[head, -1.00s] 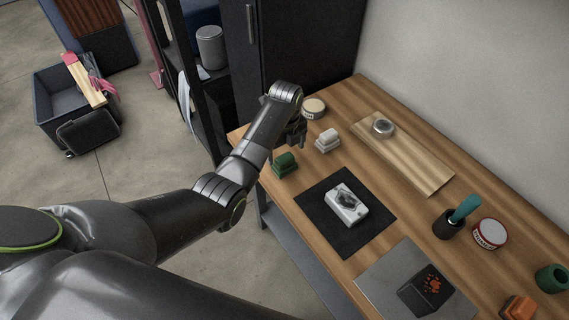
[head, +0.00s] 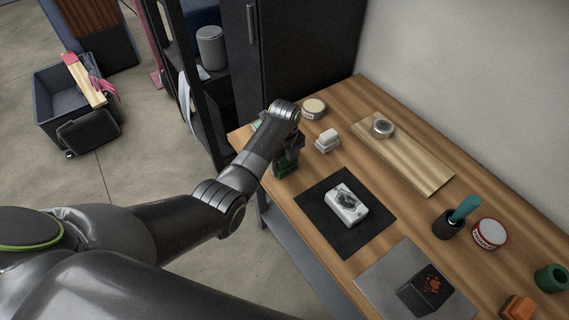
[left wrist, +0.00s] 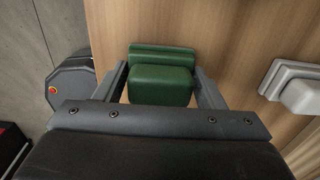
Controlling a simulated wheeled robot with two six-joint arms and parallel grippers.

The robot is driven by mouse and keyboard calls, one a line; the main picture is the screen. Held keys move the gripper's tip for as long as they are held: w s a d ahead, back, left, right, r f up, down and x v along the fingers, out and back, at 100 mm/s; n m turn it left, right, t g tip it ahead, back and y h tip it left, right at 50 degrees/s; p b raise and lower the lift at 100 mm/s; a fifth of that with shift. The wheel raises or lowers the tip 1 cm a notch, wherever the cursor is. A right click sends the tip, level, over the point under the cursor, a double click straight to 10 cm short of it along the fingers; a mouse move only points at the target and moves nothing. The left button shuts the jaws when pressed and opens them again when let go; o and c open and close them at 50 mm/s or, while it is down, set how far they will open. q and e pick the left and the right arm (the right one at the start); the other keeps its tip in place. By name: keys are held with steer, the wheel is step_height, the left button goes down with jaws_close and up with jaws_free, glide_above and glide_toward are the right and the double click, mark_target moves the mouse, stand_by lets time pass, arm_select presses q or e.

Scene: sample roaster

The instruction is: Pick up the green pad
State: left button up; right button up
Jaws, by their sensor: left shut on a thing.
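The green pad (left wrist: 160,84) sits on the wooden table near its left edge, between the two fingers of my left gripper (left wrist: 163,88) in the left wrist view. The left gripper is shut on it. In the head view the left gripper (head: 285,165) points down over the pad, and only a little of the green pad (head: 286,171) shows below the fingers. I cannot tell any gap between the pad and the table. My right gripper is not in view.
A white pad (head: 327,141) stands just right of the gripper; it also shows in the left wrist view (left wrist: 298,92). A black mat (head: 377,226) holds a white device (head: 346,204). A wooden board (head: 420,168) with a round tin lies behind. A dark cabinet (head: 300,50) stands beyond the table.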

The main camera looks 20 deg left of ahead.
arm_select(q)
steer(key=shift+r, duration=0.1)
step_height(320, 180, up, 10)
steer(key=shift+f, duration=0.1)
stand_by(0.4)
steer(key=o, duration=0.4)
steer(key=shift+c, duration=1.3)
